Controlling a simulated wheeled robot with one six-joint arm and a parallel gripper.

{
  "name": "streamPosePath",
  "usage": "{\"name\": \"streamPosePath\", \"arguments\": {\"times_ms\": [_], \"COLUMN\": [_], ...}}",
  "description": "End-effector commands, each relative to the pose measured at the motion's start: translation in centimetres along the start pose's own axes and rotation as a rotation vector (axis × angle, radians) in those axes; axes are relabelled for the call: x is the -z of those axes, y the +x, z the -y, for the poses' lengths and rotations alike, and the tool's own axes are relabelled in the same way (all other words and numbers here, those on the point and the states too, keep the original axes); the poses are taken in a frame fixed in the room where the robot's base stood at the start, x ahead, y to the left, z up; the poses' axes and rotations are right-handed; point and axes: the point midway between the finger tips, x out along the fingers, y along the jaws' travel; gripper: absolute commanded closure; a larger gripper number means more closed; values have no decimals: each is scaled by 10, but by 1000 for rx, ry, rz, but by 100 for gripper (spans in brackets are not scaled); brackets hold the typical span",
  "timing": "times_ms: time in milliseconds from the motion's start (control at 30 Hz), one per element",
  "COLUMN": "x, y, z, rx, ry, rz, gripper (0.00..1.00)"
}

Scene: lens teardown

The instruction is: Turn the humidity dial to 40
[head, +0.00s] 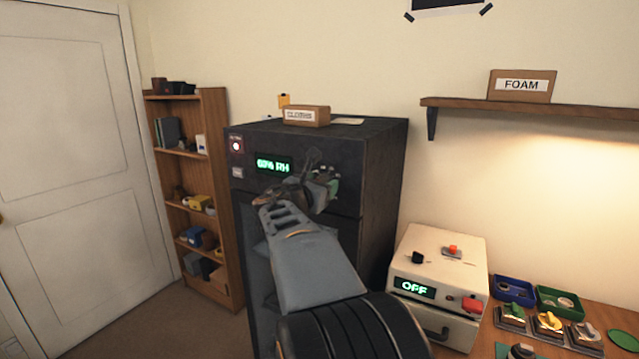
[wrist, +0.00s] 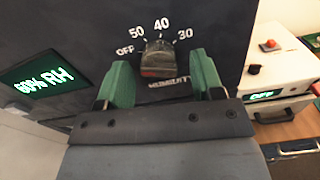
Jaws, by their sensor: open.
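The humidity dial (wrist: 158,60) is a dark knob on the front of the black cabinet. In the wrist view OFF, 50, 40 and 30 are printed around it, with HUMIDITY below. Its top end is toward the 40, but I cannot make out a clear pointer mark. My gripper (wrist: 161,72) is open, with one green finger on each side of the knob. I see no clear contact. The green display (wrist: 37,78) reads 60% RH. In the head view, my gripper (head: 325,183) is at the upper cabinet front and hides the dial.
The black cabinet (head: 384,170) carries a cloths box (head: 306,116) on top. At right stands a white box (head: 440,250) with an OFF display, beside small trays (head: 513,290) on a wooden bench. A bookshelf (head: 217,140) stands left of the cabinet.

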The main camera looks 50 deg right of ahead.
Motion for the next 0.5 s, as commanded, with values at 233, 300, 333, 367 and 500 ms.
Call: {"name": "streamPosePath", "arguments": {"times_ms": [233,300,333,367,500], "x": [0,0,0,0,0], "y": [2,2,2,2,1], "z": [0,0,0,0,0], "rx": [0,0,0,0,0], "ry": [0,0,0,0,0], "rz": [0,0,0,0,-1], "gripper": [39,39,42,45,58]}}
